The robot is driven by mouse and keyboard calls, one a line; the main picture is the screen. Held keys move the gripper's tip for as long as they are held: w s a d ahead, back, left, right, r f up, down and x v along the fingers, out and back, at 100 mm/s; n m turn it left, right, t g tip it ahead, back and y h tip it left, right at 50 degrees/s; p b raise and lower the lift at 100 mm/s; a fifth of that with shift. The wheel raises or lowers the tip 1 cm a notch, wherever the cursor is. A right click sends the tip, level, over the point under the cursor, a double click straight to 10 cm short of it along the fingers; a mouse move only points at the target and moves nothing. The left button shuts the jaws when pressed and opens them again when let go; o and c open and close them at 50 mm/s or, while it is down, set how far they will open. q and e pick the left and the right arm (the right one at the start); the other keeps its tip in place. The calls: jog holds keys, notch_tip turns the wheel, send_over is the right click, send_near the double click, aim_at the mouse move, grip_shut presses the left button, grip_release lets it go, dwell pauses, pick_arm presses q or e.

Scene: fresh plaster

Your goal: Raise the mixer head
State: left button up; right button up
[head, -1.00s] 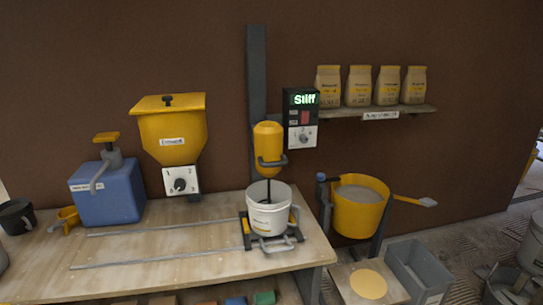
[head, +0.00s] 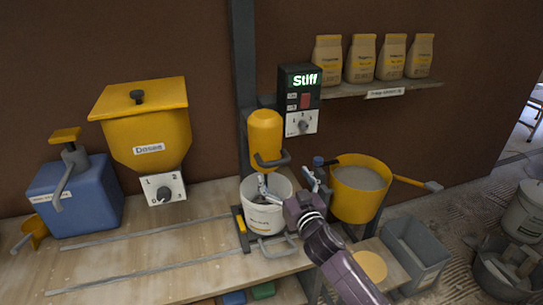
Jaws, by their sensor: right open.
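The yellow mixer head (head: 265,136) hangs on the dark vertical column (head: 243,60) at the back of the bench. Its grey handle (head: 271,160) sticks out at the lower front. The mixer head is low, just over the white bucket (head: 262,217), and its lower end is hidden behind the handle and my gripper. My right gripper (head: 268,182) is open just below the handle, over the bucket's rim; I cannot tell whether it touches the handle. The control box (head: 300,98) beside the column shows "Stiff". My left gripper is not in view.
A yellow hopper (head: 146,128) with a dial and a blue canister (head: 76,198) stand on the left. A yellow tub (head: 361,190) with a long-handled tool is close to my right arm. Rails (head: 150,263) cross the bench. Bags stand on the shelf (head: 385,90).

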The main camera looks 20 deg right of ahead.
aim_at(277, 165)
jog(key=shift+w+r, duration=0.2)
jog(key=shift+w, duration=0.4)
jog(key=w, duration=0.4)
jog(key=shift+w+a+f+p, duration=0.1)
jog(key=shift+w+f+p, duration=0.05)
jog(key=shift+w+p, duration=0.2)
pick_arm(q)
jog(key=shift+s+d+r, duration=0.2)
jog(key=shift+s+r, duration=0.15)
pick_arm(e)
jog(key=shift+w, duration=0.65)
